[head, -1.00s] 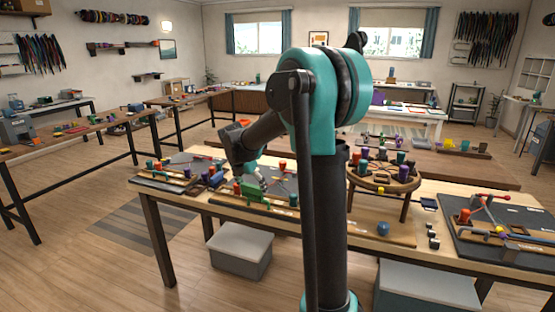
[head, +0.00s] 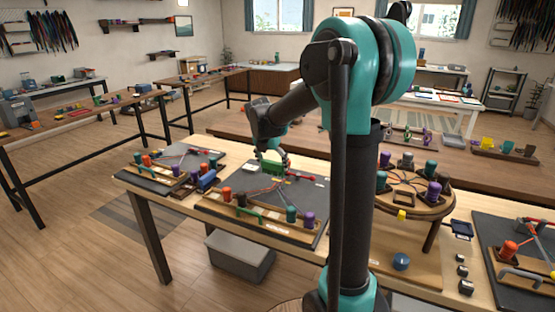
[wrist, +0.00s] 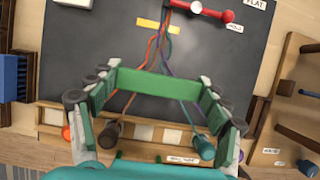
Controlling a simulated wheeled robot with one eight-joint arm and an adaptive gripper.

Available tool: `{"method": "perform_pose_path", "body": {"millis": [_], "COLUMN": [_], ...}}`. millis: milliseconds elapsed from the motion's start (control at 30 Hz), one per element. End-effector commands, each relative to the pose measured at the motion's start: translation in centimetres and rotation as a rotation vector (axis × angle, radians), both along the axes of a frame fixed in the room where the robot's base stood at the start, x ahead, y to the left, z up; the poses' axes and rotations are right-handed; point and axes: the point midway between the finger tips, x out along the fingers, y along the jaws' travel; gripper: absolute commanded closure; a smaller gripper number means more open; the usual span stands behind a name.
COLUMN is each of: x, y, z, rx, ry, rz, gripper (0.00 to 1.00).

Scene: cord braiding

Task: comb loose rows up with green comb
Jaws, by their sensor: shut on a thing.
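My gripper (wrist: 160,84) is shut on the green comb (wrist: 150,80), which spans crosswise between the two fingers in the wrist view. In the head view the comb (head: 272,167) shows over the back part of the dark braiding board (head: 275,195). Orange, teal and purple cords (wrist: 158,50) run from the red-handled clamp (wrist: 212,13) down beneath the comb. They spread to a dark bobbin (wrist: 113,131) and a teal bobbin (wrist: 204,146). The comb hides part of the cords; I cannot tell whether its teeth touch them.
A yellow strip (wrist: 158,25) lies by the cords. A wooden rail (head: 252,222) with bobbins runs along the board's front edge. Another board (head: 190,155) with bobbins lies left. A round wooden stand (head: 415,205) with bobbins stands right, beyond my arm.

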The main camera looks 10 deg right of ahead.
Motion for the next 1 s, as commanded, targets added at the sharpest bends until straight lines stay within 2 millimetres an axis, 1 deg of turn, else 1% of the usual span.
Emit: {"method": "perform_pose_path", "body": {"millis": [167, 800, 1000], "x": [0.0, 0.0, 0.0], "y": [0.0, 0.0, 0.0], "z": [-1.0, -6.7, -8.0], "rx": [0.0, 0.0, 0.0], "ry": [0.0, 0.0, 0.0], "rz": [0.0, 0.0, 0.0], "gripper": [0.52, 0.52, 0.52]}}
